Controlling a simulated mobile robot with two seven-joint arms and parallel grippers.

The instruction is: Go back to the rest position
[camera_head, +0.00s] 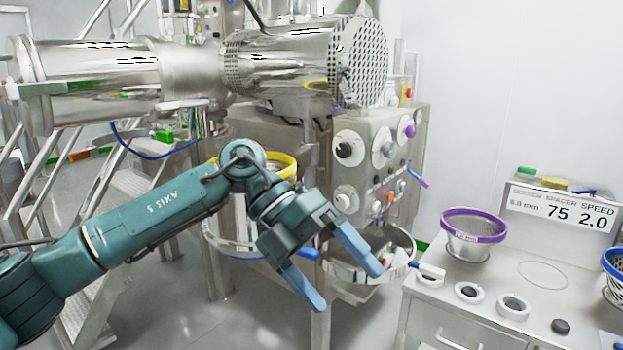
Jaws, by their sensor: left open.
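My left arm comes in from the left, teal, with its wrist bent down to the right. My left gripper (345,287) is open and empty, with two blue fingers spread apart. It hangs in the air in front of the steel machine, left of the bench. In the picture its right finger overlaps the steel bowl (345,272) under the machine. My right gripper does not show.
A steel bench (440,315) at the right holds a purple-rimmed sieve (472,226), several white rings (512,305) and a sign (560,207). A blue-rimmed basket (615,263) stands at the right edge. The machine's control panel (375,160) is behind my gripper. Metal stairs (130,185) stand at the left.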

